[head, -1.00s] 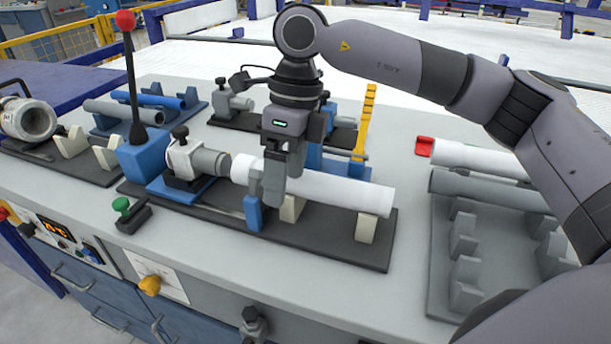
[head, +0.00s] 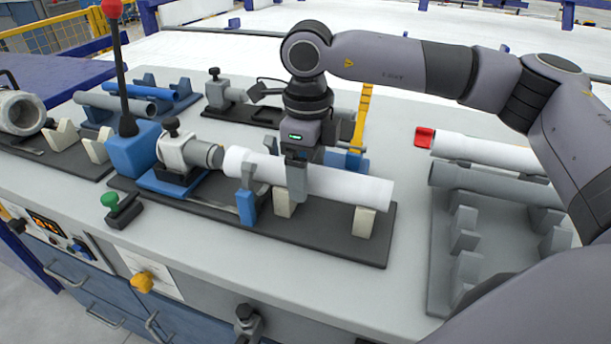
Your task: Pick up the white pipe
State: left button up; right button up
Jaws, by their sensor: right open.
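A white pipe (head: 345,187) lies along a dark fixture base (head: 330,247) in the middle of the bench, resting on cream supports (head: 364,222). Its left end is close to a grey and white clamp unit (head: 190,155); I cannot tell if they touch. My right gripper (head: 297,183) is over the middle of this pipe, pointing down, and open. One finger shows in front of the pipe's near side. The other finger is hidden, so I cannot tell if the jaws straddle the pipe. My left gripper is not in view.
Another white pipe (head: 485,152) and a grey pipe (head: 490,187) lie on a grey rack at the right. A blue post (head: 246,207) stands at the fixture's front. A red-knobbed lever (head: 122,75) rises at the left.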

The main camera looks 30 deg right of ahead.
jog(key=c, duration=1.2)
jog(key=shift+r, duration=0.15)
